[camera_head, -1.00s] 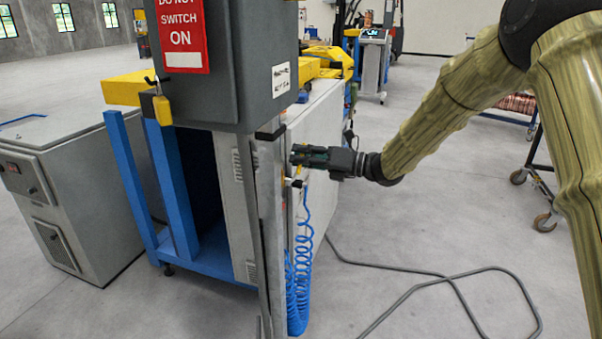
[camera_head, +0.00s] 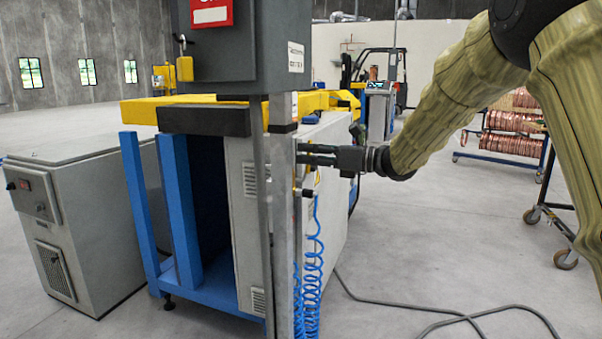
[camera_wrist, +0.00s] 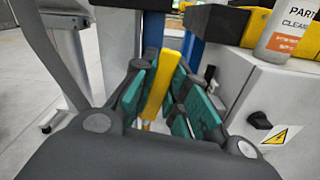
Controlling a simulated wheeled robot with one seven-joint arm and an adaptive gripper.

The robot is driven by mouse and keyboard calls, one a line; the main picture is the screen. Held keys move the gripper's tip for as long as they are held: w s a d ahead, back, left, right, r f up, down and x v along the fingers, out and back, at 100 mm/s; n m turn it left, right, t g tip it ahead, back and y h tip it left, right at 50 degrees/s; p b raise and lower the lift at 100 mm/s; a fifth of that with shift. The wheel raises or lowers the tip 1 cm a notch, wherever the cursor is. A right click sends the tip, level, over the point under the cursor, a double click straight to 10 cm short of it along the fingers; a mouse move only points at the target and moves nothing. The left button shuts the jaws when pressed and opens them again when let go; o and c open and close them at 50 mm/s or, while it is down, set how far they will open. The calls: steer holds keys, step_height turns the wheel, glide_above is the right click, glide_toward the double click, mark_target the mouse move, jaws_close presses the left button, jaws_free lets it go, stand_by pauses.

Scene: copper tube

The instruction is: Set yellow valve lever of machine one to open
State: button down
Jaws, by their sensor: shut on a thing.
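The yellow valve lever (camera_wrist: 163,88) shows in the wrist view as a bar standing between the teal-padded fingers of my gripper (camera_wrist: 160,100). My gripper is shut on the lever. In the head view my gripper (camera_head: 318,156) reaches from the right to the side of the grey machine (camera_head: 335,190), close to the metal post. The lever itself cannot be made out there. The valve body is mostly hidden behind the fingers.
A metal post (camera_head: 284,215) and coiled blue hose (camera_head: 312,270) stand by the gripper. A dark control box (camera_head: 255,45) hangs above. A grey cabinet (camera_head: 75,220) stands left. Floor to the right is open, with a cable (camera_head: 440,318).

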steer(key=shift+s+a+f+n+b, duration=0.2)
steer(key=shift+s+n+b, duration=0.55)
steer(key=shift+b, duration=1.35)
steer(key=shift+w+r+n, duration=0.1)
steer(key=shift+n, duration=0.25)
steer(key=c, duration=1.4)
jaws_free()
steer(key=shift+r, duration=0.1)
steer(key=v, duration=1.2)
